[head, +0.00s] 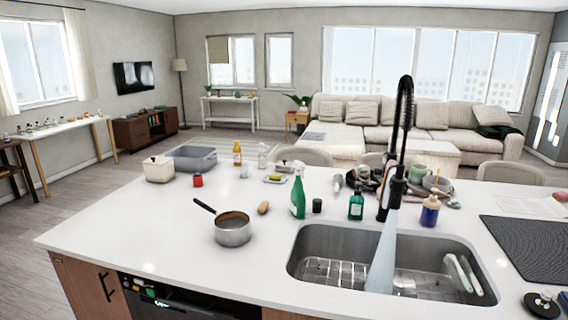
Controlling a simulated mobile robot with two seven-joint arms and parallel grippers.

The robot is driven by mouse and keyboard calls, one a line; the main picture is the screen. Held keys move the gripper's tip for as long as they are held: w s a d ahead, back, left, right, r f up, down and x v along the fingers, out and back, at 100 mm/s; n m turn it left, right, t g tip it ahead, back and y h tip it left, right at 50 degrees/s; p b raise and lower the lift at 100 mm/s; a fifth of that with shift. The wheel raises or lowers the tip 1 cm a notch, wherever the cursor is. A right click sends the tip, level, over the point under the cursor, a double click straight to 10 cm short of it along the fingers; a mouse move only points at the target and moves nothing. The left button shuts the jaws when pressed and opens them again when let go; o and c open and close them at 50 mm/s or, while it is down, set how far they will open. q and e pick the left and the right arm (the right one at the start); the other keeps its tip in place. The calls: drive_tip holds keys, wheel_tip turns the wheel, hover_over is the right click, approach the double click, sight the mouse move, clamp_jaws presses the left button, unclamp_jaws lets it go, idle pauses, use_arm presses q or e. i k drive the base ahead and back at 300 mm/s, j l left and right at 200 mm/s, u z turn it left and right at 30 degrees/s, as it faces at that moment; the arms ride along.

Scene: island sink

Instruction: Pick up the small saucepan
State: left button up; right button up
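A small silver saucepan (233,232) stands upright on the white island counter, left of the sink. Its black handle (204,206) points to the back left, and its inside looks brown. Neither of my grippers shows in the head view, so their distance from the saucepan and their state cannot be seen.
The sink (300,262) with a tall black faucet (398,150) lies right of the saucepan. A green spray bottle (298,194) and a small yellow-brown item (263,208) stand close behind it. The white counter (130,235) is clear to its left.

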sight(219, 219)
drive_tip(key=j+z, duration=0.15)
drive_tip(key=z, duration=0.25)
drive_tip(key=j+z, duration=0.2)
drive_tip(key=z, duration=0.15)
drive_tip(key=j+z, duration=0.45)
drive_tip(key=j, duration=0.65)
